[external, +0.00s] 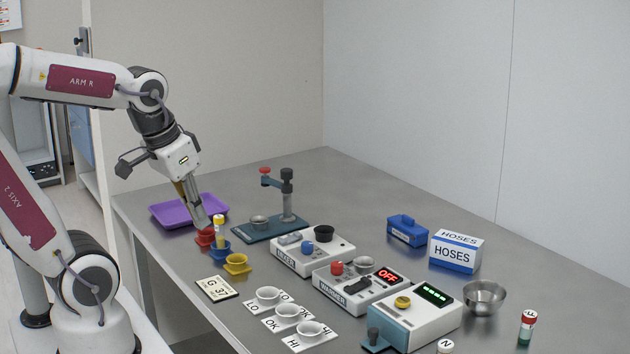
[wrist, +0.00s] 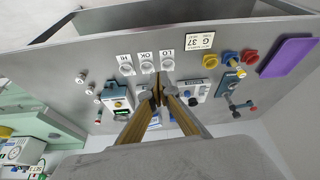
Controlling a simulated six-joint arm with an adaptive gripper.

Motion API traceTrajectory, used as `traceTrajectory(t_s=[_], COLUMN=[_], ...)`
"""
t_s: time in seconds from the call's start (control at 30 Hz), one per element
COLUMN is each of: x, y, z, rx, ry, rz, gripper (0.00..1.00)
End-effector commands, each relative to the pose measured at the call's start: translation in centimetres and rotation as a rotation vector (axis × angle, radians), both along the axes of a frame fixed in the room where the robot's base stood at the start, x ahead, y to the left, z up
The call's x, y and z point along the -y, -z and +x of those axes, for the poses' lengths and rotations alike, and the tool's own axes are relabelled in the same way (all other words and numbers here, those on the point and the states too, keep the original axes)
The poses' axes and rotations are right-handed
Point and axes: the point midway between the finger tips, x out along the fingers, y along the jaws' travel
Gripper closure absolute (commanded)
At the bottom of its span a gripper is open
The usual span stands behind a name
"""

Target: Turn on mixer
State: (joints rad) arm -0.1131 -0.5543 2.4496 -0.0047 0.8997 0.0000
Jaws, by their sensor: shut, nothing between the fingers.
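The mixer (external: 312,255) is a white box with a dark label on its front, in the middle of the table. On its top are a blue knob (external: 307,246), a grey part (external: 290,238) and a black round holder (external: 323,233). I cannot tell whether it is on. The mixer also shows in the wrist view (wrist: 200,91), just right of my fingers. My gripper (external: 204,222) is shut and empty, pointing down over the red cup at the table's left, well left of the mixer. Its fingertips (wrist: 160,96) show in the wrist view.
Red (external: 205,237), blue (external: 220,250) and yellow (external: 237,264) cups stand near my gripper; a yellow-capped vial (external: 219,232) is in the blue one. A purple tray (external: 180,210) and a stand (external: 287,200) lie behind. The warmer (external: 350,290) reading OFF is right of the mixer.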

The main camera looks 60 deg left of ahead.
Motion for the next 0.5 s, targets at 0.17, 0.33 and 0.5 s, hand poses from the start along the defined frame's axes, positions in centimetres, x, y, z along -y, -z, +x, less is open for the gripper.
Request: traceTrajectory(t_s=[0.17, 0.33, 0.5], x=[-1.0, -2.0, -3.1], y=[0.4, 0.6, 0.9], z=[1.6, 3.3, 5.1], rx=[-0.038, -0.065, -0.086], ry=[-0.038, -0.065, -0.086], rz=[-0.012, -0.022, -0.032], gripper=[1.00, 1.00, 1.00])
